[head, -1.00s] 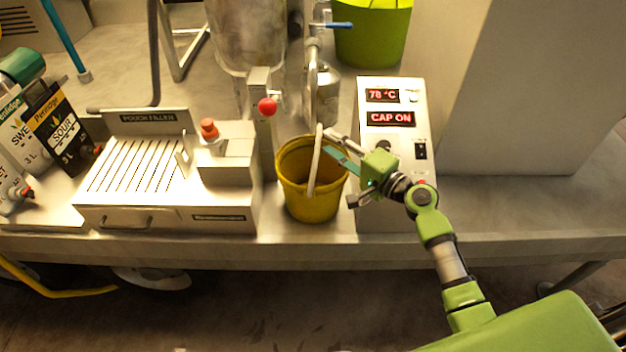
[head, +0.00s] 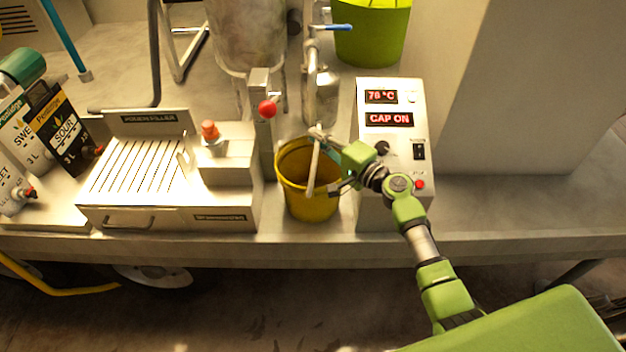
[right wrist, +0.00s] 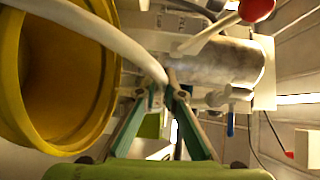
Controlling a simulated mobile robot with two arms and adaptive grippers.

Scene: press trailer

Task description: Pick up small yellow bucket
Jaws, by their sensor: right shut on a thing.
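The small yellow bucket (head: 308,200) stands upright on the metal worktop, between the pouch filler and the control box. Its pale handle (head: 315,165) is raised over the mouth. My right gripper (head: 330,163) is at the bucket's right side, shut on the handle. In the right wrist view the bucket (right wrist: 60,85) fills the left side, and the pale handle (right wrist: 110,38) runs down to the fingertips (right wrist: 166,92) of my right gripper. The bucket looks empty, though part of its inside is dark. My left gripper is not in view.
The pouch filler (head: 140,200) with an orange knob is left of the bucket. A red-knobbed lever (head: 267,108) and a metal tank (head: 245,35) stand behind. The control box (head: 392,100) reads "CAP ON". A large green bucket (head: 372,40) is at the back.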

